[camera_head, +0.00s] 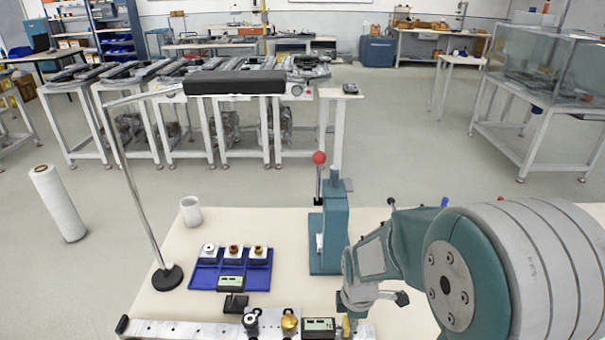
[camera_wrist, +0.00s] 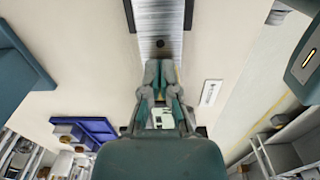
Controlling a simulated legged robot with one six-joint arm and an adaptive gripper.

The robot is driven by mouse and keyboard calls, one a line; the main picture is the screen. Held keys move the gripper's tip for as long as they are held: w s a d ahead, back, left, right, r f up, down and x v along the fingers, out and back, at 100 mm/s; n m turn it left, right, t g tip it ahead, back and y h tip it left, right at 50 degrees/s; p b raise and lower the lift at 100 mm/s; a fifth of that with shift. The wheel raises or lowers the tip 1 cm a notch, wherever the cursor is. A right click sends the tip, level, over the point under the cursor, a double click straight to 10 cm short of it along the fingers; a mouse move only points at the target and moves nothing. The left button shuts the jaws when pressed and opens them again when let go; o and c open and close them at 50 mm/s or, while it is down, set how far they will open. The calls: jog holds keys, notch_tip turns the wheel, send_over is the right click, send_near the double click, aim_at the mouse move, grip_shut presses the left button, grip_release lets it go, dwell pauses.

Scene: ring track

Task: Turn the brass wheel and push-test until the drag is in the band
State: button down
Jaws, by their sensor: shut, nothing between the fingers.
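The brass wheel (camera_head: 289,320) stands on a light plate of the metal track (camera_head: 190,329) at the bottom of the head view. A black knob (camera_head: 251,320) is to its left and a small display (camera_head: 319,325) to its right; its reading is too small to read. My gripper (camera_head: 354,318) points down at the track, right of the display and apart from the wheel. A small yellow piece (camera_head: 346,325) shows beside it. In the wrist view my gripper (camera_wrist: 159,66) is shut and empty over the track (camera_wrist: 160,20). The wheel cannot be made out there.
A blue tray (camera_head: 205,278) with several small blocks lies behind the track. A teal press (camera_head: 334,235) with a red-ball lever stands mid-table. A lamp (camera_head: 167,277) and a white cup (camera_head: 190,211) are at left. The back-left tabletop is fairly clear.

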aim_at(312, 324)
jog(key=shift+a, duration=4.6)
jog(key=shift+d+r, duration=0.6)
jog(key=shift+d, duration=0.25)
jog(key=shift+d+r, duration=0.45)
jog(key=shift+d, duration=0.2)
